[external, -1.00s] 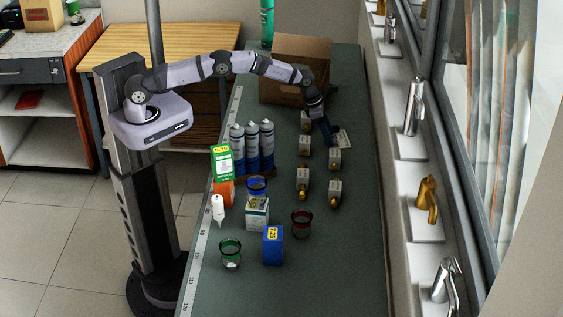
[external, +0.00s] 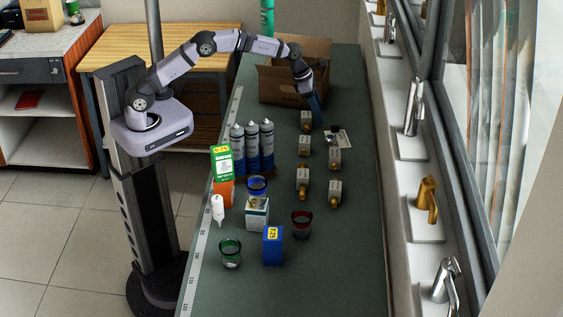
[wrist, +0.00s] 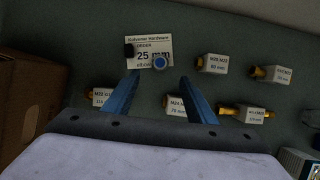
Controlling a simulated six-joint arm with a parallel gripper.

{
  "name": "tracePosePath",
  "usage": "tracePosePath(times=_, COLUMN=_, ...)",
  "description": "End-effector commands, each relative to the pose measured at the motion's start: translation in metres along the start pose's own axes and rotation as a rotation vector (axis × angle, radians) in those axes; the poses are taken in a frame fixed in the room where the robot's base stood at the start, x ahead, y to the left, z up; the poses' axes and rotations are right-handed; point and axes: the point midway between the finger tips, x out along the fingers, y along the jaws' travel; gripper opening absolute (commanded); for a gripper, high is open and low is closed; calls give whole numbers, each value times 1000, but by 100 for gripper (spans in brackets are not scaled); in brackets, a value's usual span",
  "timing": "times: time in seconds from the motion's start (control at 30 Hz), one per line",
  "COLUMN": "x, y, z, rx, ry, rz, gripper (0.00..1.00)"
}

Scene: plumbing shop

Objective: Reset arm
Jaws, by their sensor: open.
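My gripper (external: 316,108) hangs above the green bench beside the cardboard box. In the wrist view my gripper's blue fingers (wrist: 160,80) are spread apart with nothing between them. A white order card (external: 341,131) lies on the bench below; in the wrist view the card (wrist: 147,60) reads "25 mm". Several labelled white blocks with brass ends, such as this block (external: 335,157), stand on the bench near the card.
An open cardboard box (external: 283,90) stands at the back. Blue-and-white canisters (external: 252,150), a green-and-orange box (external: 222,165), a blue box (external: 273,246), a red cup (external: 301,222) and a green cup (external: 231,256) stand nearer. Taps line the ledge at right.

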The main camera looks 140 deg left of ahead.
Motion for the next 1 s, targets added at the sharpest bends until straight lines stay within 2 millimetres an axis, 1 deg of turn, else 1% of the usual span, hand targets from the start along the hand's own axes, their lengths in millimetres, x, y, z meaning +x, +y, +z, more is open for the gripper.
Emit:
tracePosePath(times=0.2, x=-9, y=0, z=0, rx=0, ry=0, rz=0, gripper=51)
tracePosePath(times=0.67, x=-9, y=0, z=0, rx=0, ry=0, rz=0, gripper=51)
tracePosePath(times=0.77, x=-8, y=-15, z=3, rx=36, ry=-2, rz=-11, gripper=51)
tracePosePath(times=0.87, x=-8, y=-45, z=8, rx=111, ry=-7, rz=-35, gripper=51)
tracePosePath(times=0.97, x=-10, y=-93, z=13, rx=229, ry=-17, rz=-72, gripper=51)
tracePosePath(times=1.0, x=-11, y=-116, z=14, rx=287, ry=-23, rz=-91, gripper=51)
